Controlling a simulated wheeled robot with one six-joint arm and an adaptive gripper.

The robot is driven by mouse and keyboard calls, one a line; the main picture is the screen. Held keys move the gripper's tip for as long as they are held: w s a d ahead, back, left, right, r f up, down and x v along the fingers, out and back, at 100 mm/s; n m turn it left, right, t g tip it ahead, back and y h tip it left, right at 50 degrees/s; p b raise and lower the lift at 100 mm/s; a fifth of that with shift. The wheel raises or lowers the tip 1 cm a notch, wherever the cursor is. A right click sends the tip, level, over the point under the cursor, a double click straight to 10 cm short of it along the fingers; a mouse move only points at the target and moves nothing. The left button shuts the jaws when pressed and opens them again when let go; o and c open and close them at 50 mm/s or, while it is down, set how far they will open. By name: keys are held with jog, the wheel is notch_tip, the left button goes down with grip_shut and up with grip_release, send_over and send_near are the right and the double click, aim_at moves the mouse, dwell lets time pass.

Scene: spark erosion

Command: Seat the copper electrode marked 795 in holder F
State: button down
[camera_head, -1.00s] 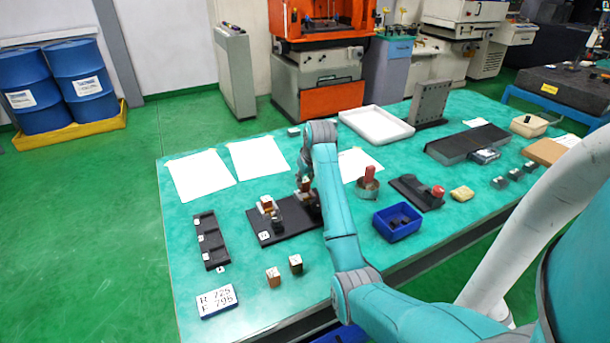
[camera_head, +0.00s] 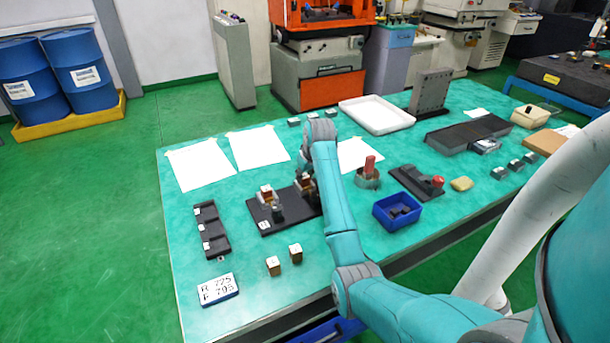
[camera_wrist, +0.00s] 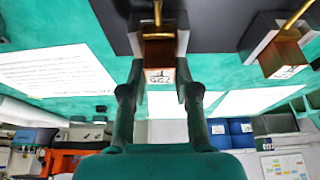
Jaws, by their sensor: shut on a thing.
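My gripper (camera_wrist: 160,92) is shut on a copper electrode (camera_wrist: 160,52), whose pale end mark is too small to read surely. The held electrode is at a grey holder on the right part of a dark base plate (camera_head: 290,222), with a brass rod against it; whether it is fully seated I cannot tell. In the head view my arm partly hides this holder. A second copper electrode (camera_wrist: 284,58) sits in the neighbouring holder (camera_wrist: 262,36); it also shows in the head view (camera_head: 266,191). The holder letters are not legible.
Two small copper-coloured blocks (camera_head: 274,266) (camera_head: 296,253) stand in front of the plate. A sign (camera_head: 218,289) reads about "R 775, F 795". A black compartment tray (camera_head: 220,247) lies left, a blue bin (camera_head: 378,220) right. White sheets (camera_head: 200,165) lie behind.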

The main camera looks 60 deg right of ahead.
jog(key=shift+f, duration=0.15)
jog(key=c, duration=0.8)
grip_release()
jog(key=shift+o, duration=0.2)
jog(key=v, duration=0.7)
jog(key=shift+r, duration=0.25)
